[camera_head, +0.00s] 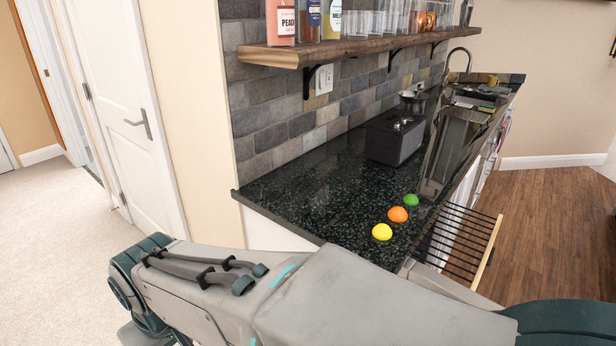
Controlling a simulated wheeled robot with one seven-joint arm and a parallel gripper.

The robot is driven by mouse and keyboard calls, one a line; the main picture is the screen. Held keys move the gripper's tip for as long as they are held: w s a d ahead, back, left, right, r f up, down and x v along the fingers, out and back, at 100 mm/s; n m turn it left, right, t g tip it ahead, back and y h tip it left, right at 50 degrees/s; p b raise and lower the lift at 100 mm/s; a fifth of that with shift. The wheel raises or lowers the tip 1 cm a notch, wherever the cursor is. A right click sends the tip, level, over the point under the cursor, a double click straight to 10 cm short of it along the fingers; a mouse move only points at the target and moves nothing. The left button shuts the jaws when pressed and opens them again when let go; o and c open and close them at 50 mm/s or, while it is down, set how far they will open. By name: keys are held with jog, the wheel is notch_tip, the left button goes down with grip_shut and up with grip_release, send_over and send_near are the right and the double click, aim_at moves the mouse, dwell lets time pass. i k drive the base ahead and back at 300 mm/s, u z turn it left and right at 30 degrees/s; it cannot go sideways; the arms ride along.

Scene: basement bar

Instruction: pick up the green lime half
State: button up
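The green lime half (411,200) lies on the dark speckled counter (290,195), near its front edge. An orange half (397,214) lies just in front of it, and a yellow lemon half (381,231) lies nearer still, the three in a slanting row. My arm crosses the bottom of the view, below the counter's near end. My gripper is not in view, so its state does not show.
A dark box (394,138) stands on the counter behind the fruit. A wooden shelf (340,47) with bottles and glasses hangs above. A black rack with a wooden edge (487,254) juts out right of the fruit. The counter's left part is clear.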

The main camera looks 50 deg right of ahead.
aim_at(410, 199)
jog(key=i, duration=1.55)
jog(key=z, duration=3.6)
jog(key=i, duration=0.5)
jog(key=z, duration=0.1)
